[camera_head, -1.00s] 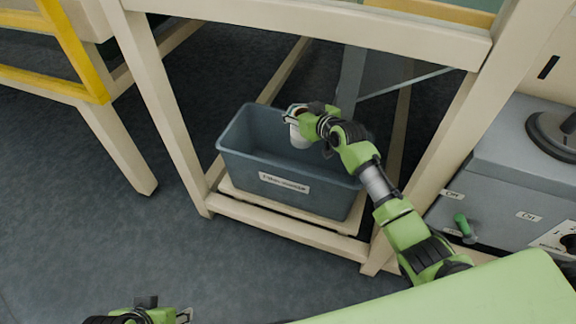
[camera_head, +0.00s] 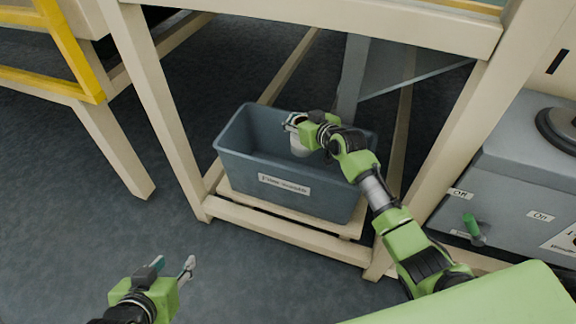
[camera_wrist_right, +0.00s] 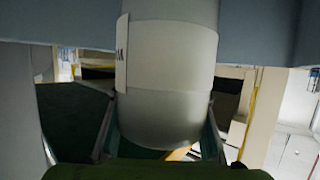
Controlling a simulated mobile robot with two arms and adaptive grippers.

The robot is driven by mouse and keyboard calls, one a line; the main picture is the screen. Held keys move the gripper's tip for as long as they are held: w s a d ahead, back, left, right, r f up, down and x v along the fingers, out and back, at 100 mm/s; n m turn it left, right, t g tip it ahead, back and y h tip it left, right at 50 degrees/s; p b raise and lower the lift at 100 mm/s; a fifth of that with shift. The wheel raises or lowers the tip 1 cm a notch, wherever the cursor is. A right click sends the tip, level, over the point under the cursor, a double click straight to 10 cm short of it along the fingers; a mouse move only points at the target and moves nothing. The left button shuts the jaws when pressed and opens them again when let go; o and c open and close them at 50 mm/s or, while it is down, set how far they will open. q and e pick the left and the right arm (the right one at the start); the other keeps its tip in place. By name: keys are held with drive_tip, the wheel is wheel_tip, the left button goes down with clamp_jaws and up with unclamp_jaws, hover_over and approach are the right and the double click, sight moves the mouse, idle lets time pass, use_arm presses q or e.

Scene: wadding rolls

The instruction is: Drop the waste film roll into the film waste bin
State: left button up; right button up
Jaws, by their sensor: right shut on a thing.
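The film waste bin (camera_head: 240,167) is a grey-blue open tub with a white label on its front, standing on a low shelf inside a beige frame. My right gripper (camera_head: 293,123) is over the bin's opening, shut on the pale waste film roll (camera_head: 299,147). The roll hangs below the fingers, inside the bin's outline in the head view; its exact height against the rim is hard to tell. In the right wrist view the roll (camera_wrist_right: 168,75) stands between the fingers, with a label on its side. My left gripper (camera_head: 173,266) is open and empty at lower left, over the floor.
Beige posts (camera_head: 165,125) and an upper beam (camera_head: 330,25) frame the bin. A yellow rail (camera_head: 70,50) is at upper left. The dark floor at left is clear.

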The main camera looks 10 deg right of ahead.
idle(0.3)
drive_tip(key=o, duration=1.7)
drive_tip(key=shift+o, duration=0.2)
drive_tip(key=v, duration=1.2)
drive_tip(key=shift+s, duration=0.1)
